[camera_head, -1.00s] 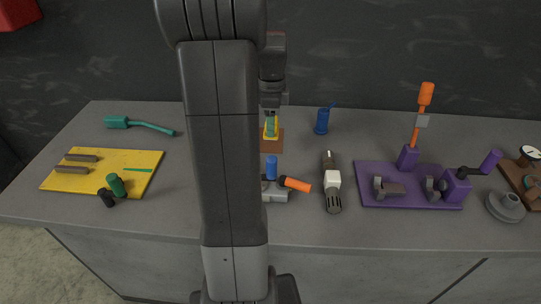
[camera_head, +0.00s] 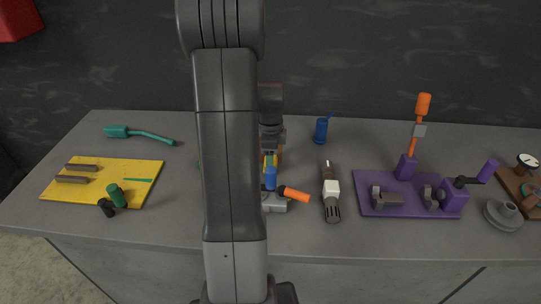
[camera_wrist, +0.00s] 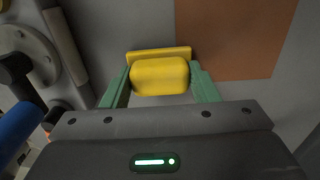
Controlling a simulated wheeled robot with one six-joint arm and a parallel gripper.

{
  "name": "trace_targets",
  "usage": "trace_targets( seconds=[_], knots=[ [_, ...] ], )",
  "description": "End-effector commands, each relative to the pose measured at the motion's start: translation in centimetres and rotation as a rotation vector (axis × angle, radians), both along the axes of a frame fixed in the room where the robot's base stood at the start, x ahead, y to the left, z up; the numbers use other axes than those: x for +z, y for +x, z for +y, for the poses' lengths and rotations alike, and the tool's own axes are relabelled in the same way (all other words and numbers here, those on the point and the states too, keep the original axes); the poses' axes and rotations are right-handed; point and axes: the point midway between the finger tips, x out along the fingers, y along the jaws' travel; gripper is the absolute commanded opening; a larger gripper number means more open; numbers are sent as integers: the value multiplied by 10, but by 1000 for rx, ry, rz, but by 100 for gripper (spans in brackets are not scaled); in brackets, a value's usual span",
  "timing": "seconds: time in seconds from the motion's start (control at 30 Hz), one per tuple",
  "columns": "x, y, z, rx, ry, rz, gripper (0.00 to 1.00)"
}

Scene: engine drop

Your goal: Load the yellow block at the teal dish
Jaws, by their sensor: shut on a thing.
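The yellow block (camera_wrist: 160,75) shows in the wrist view, with a rounded front and a flat plate behind it. My gripper (camera_wrist: 161,82) has its green fingers shut on the block's two sides. In the head view my gripper (camera_head: 270,162) is partly hidden by my arm, just behind the blue-and-orange-handled device. How high the block is above the table cannot be told.
A brown square (camera_wrist: 235,38) lies beside the block in the wrist view. The device's orange handle (camera_head: 294,194) and blue cylinder (camera_head: 271,178) stand close in front. A dark tool (camera_head: 331,190) and purple fixture (camera_head: 370,208) are right. A yellow board (camera_head: 140,180) is left.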

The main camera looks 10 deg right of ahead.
Motion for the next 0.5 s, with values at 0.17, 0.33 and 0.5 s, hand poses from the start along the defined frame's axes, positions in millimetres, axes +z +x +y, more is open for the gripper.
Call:
trace_targets(
  seconds=[0.17, 0.33, 0.5],
  knots=[
    [0, 0, 0, 0, 0, 0, 33],
    [-3, 0, 0, 0, 0, 0, 64],
    [-3, 0, 0, 0, 0, 0, 76]
  ],
)
